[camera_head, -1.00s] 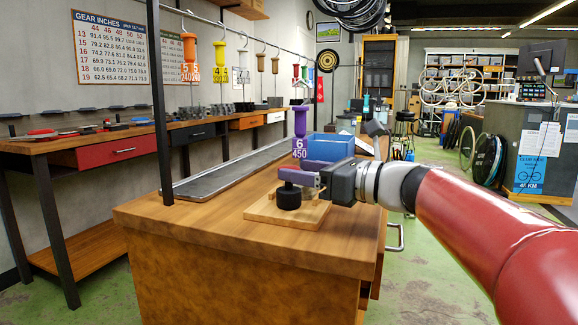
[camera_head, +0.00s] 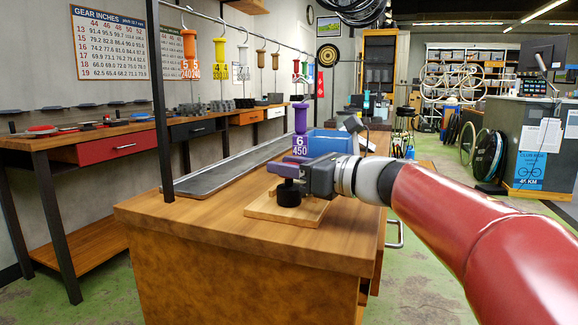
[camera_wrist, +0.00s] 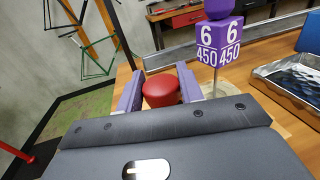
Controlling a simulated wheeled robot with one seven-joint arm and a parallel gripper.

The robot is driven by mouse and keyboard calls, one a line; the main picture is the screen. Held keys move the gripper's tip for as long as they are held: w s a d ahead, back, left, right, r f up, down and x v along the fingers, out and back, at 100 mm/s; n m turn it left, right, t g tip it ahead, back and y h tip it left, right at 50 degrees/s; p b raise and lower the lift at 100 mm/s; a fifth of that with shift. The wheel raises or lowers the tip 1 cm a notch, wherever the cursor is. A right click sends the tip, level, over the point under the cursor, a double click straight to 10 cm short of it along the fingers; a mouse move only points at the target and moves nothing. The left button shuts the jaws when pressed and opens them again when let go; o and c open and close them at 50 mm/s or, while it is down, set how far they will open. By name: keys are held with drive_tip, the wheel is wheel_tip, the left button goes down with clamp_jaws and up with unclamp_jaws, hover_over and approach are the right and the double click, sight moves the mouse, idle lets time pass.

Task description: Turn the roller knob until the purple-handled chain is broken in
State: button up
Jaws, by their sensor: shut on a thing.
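The red roller knob (camera_wrist: 160,91) sits between the two purple fingers of my gripper (camera_wrist: 160,84) in the wrist view, and the gripper is shut on it. In the head view my gripper (camera_head: 288,171) is over a black round part (camera_head: 288,194) on a small wooden board; the fingers hide the red knob there. The purple handle (camera_head: 300,118) hangs just behind, with a purple tag block (camera_head: 300,145) marked 6 and 450. The handle and tag also show at the top of the wrist view (camera_wrist: 219,38). The chain itself I cannot make out.
The wooden board (camera_head: 262,207) lies on the wooden bench (camera_head: 200,222). A long metal tray (camera_head: 215,178) and a blue bin (camera_head: 330,143) stand behind. Other coloured handles, such as an orange one (camera_head: 189,44), hang from the rail. A dark post (camera_head: 160,100) rises at the left.

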drive_tip(key=shift+f+m+t+b, duration=0.1)
drive_tip(key=shift+m+t+b, duration=0.2)
drive_tip(key=shift+t+b, duration=0.1)
